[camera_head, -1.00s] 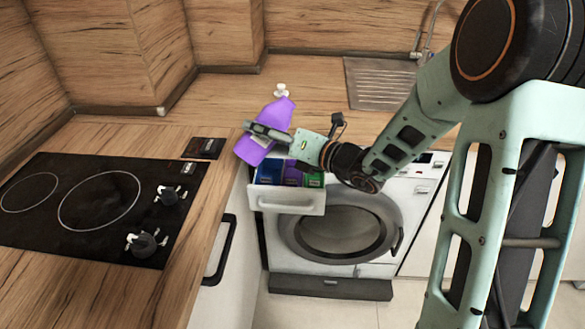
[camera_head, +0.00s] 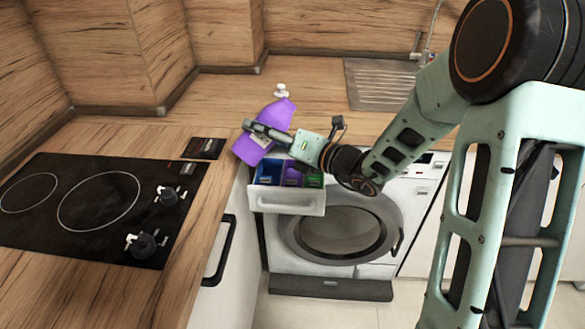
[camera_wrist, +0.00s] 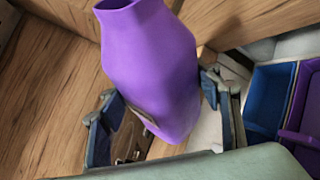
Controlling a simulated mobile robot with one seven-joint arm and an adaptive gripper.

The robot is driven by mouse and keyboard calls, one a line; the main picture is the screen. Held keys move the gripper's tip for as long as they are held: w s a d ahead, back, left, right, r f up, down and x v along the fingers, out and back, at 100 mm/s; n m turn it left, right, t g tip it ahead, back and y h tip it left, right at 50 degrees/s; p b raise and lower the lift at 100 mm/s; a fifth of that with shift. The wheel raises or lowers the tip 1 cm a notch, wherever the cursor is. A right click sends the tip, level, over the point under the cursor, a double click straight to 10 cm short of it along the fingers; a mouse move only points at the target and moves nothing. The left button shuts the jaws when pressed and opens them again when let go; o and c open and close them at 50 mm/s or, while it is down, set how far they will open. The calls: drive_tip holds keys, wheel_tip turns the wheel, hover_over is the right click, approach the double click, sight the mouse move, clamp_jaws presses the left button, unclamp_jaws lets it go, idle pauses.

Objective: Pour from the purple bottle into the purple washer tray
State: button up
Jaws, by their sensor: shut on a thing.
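The washer drawer is pulled out, with blue, purple and green compartments. The purple washer tray (camera_head: 292,178) is the middle one, below and to the right of the bottle. It also shows at the right edge of the wrist view (camera_wrist: 297,140).
The blue tray (camera_head: 268,178) and green tray (camera_head: 313,180) flank the purple one. The washing machine (camera_head: 342,225) stands under the worktop. A black hob (camera_head: 95,205) is at the left and a ridged sink drainer (camera_head: 380,84) at the back right.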

drive_tip(key=shift+s+a+r+m+t+y+b, duration=0.1)
drive_tip(key=shift+a+r+m+t+y+b, duration=0.15)
drive_tip(key=shift+r+m, duration=0.35)
drive_tip(key=shift+s+a+r+m+t+y+b, duration=0.1)
drive_tip(key=shift+a+r+m+t+y, duration=0.15)
drive_tip(key=shift+m, duration=0.55)
idle(3.2)
drive_tip(key=shift+s+a+f+m+y+b, duration=0.15)
drive_tip(key=shift+m+y+b, duration=0.15)
drive_tip(key=shift+m+b, duration=0.55)
idle(2.5)
